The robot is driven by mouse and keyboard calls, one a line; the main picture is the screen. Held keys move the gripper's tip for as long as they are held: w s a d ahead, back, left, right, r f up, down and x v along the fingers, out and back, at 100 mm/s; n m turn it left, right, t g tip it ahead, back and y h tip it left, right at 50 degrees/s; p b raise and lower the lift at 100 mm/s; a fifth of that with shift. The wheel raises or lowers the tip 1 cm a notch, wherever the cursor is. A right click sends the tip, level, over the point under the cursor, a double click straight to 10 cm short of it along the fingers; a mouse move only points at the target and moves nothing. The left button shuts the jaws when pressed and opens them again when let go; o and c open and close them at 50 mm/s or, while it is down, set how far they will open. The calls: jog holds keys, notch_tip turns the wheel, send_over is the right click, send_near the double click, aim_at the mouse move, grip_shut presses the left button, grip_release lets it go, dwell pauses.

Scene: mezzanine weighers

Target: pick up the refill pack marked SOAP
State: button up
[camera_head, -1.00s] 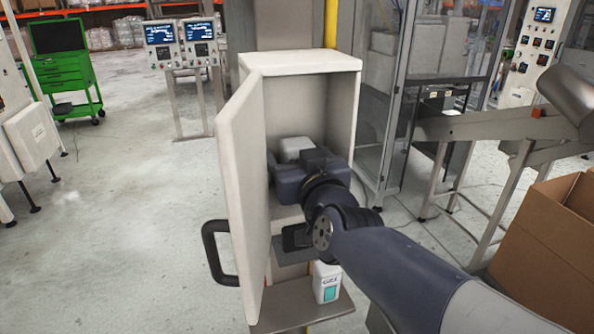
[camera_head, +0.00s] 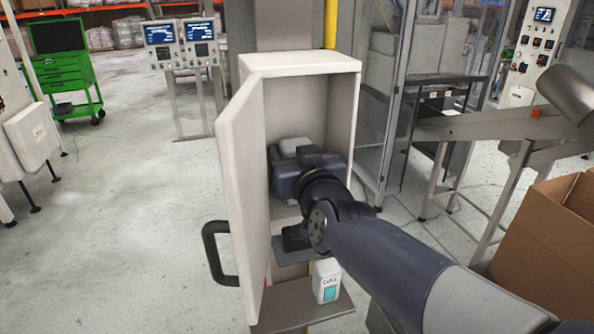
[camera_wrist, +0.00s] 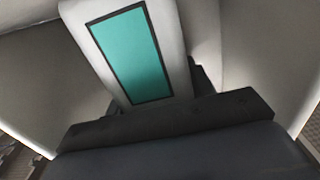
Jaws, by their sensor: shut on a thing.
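A white refill pack with a teal panel (camera_wrist: 130,52) fills the upper middle of the wrist view, tilted in the picture. No lettering shows on the part in view. My gripper (camera_head: 300,168) is inside the open white cabinet and is shut on this pack. In the head view only a pale top of the pack (camera_head: 294,146) shows beyond the gripper, which hides the rest. A second white pack with a teal patch (camera_head: 326,281) stands upright on the grey ledge below the cabinet. Its dark lettering is too small to read surely.
The cabinet door (camera_head: 243,190) stands open at the left, close beside my gripper, with a black handle (camera_head: 215,255). The cabinet's right wall (camera_head: 341,110) is close on the other side. An open cardboard box (camera_head: 535,240) is at the right.

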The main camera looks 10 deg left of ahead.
jog(key=shift+c, duration=1.1)
jog(key=shift+r, duration=0.1)
